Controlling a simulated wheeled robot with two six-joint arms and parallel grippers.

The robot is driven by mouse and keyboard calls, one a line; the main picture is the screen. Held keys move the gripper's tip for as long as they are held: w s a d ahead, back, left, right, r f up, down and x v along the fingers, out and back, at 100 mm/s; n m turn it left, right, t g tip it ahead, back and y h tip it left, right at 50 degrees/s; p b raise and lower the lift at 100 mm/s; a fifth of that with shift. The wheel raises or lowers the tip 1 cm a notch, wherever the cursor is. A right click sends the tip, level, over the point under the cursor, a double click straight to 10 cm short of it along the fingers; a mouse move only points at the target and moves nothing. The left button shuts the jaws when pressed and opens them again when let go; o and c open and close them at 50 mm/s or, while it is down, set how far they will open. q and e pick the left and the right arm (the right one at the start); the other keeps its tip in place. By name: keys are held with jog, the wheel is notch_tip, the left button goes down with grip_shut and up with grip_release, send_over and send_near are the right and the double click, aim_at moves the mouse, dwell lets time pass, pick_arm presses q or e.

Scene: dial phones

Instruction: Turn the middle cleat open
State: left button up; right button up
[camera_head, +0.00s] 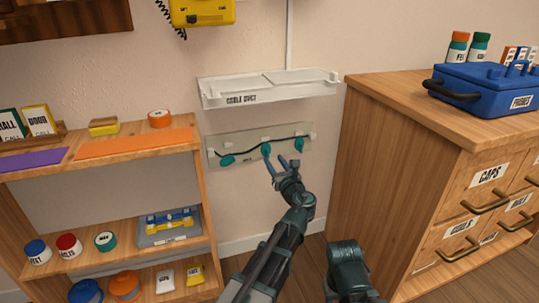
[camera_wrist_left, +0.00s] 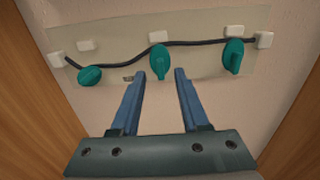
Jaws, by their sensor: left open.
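The middle cleat (camera_head: 266,150) is a teal knob on a pale wall panel (camera_head: 220,142), with a dark cable running across it. In the left wrist view the middle cleat (camera_wrist_left: 160,61) stands upright, long side near vertical. The left cleat (camera_wrist_left: 90,75) lies nearly sideways; the right cleat (camera_wrist_left: 233,56) is near upright, slightly tilted. My left gripper (camera_wrist_left: 157,74) is open and empty. Its two blue fingers point at the panel, with the middle cleat beyond and between their tips; they appear apart from it. It also shows in the head view (camera_head: 275,162).
A white cable duct tray (camera_head: 230,98) is fixed to the wall just above the panel. An open wooden shelf (camera_head: 206,195) with jars and tapes stands left. A wooden drawer cabinet (camera_head: 390,170) with a blue case (camera_head: 490,90) stands right. The space between them is narrow.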

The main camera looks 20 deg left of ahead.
aim_at(268, 152)
pick_arm(q)
jog(key=x, duration=0.5)
jog(key=shift+w+a, duration=0.2)
jog(key=shift+w, duration=0.05)
grip_shut()
